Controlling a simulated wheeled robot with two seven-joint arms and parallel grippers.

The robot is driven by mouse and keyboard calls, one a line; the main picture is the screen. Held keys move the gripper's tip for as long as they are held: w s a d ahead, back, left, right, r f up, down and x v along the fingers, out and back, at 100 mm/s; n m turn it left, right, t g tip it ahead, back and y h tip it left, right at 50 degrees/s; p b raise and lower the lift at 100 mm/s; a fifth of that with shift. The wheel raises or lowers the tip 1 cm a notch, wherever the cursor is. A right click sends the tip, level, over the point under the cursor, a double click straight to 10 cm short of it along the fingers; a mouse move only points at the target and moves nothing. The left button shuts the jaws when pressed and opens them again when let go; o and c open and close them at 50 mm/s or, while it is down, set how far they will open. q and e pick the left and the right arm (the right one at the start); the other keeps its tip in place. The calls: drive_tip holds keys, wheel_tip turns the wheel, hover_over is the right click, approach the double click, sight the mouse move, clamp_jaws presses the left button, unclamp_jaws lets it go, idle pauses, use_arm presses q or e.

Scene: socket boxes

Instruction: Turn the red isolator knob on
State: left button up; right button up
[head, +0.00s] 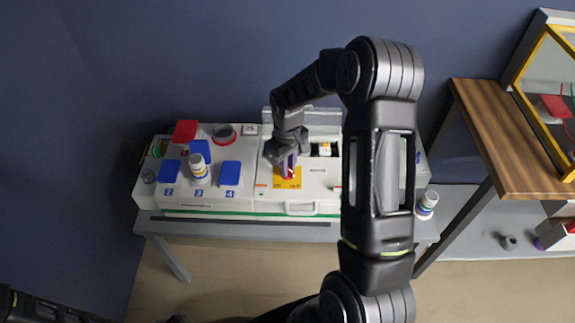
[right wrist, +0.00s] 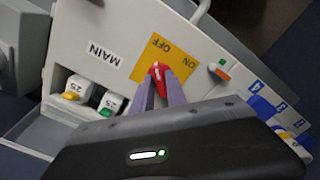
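The red isolator knob (right wrist: 157,70) sits on a yellow plate (right wrist: 148,62) marked OFF and ON, next to the word MAIN. Its white mark points roughly towards OFF in the right wrist view. My right gripper (right wrist: 160,82) has one purple-grey finger on each side of the knob, and the knob fills the gap between the tips. In the head view the right gripper (head: 289,166) reaches down onto the yellow plate (head: 287,182) and hides most of the knob. My left gripper is out of view; only dark arm parts show at the lower left.
The white socket box (head: 265,205) lies on a grey bench. Blue socket covers (head: 230,173), a raised red cover (head: 185,131) and a white bottle-like plug (head: 198,168) stand left of the knob. Breakers (right wrist: 108,103) sit beside MAIN. A wooden table (head: 500,140) is at right.

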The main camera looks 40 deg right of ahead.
clamp_jaws()
drive_tip(key=shift+m, duration=0.5)
drive_tip(key=shift+m+b, duration=0.7)
drive_tip(key=shift+m, duration=0.5)
drive_tip(key=m, duration=0.4)
drive_tip(key=shift+m, duration=0.3)
drive_tip(key=m, duration=0.4)
drive_tip(key=m+p, duration=0.1)
drive_tip(key=m, duration=0.5)
